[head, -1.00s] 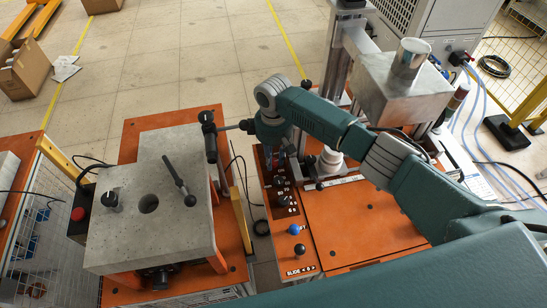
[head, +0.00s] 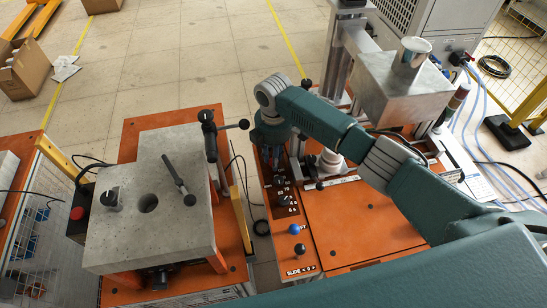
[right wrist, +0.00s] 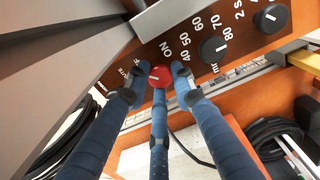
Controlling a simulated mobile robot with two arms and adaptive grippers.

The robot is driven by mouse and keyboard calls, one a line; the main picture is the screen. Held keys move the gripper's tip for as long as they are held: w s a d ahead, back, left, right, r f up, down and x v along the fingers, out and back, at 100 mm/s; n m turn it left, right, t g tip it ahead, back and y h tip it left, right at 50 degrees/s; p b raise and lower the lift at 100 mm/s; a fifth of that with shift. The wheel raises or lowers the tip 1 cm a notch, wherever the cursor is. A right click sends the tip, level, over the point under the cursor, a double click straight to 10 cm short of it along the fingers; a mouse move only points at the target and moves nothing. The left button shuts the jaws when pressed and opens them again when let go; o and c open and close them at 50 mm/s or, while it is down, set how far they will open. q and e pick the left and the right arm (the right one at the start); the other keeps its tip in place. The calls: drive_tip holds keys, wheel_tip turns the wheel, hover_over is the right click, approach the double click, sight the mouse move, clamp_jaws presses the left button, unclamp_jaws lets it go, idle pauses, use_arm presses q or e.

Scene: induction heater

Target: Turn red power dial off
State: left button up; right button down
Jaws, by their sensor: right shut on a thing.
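The red power dial (right wrist: 160,77) shows in the right wrist view on the orange control panel, beside the printed word ON. A pale mark shows on the left part of its face. Part of another label lies to its left, partly covered by a finger. My right gripper (right wrist: 158,84) has its blue fingers closed around the dial, touching it. In the head view my right gripper (head: 272,152) points down over the upper end of the panel, and the dial is hidden under it. My left gripper is not in view.
Black knobs (right wrist: 213,49) with printed numbers sit beside the dial. Further along the panel are a blue ball knob (head: 294,229) and a black one (head: 299,249). A grey block with levers (head: 150,220) stands left, across a gap. A metal box (head: 400,95) stands behind my arm.

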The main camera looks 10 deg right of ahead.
drive_tip(key=shift+w+r, duration=0.1)
idle(0.3)
drive_tip(key=c, duration=1.5)
unclamp_jaws()
drive_tip(key=shift+o, duration=0.2)
wheel_tip(320, 180, up, 12)
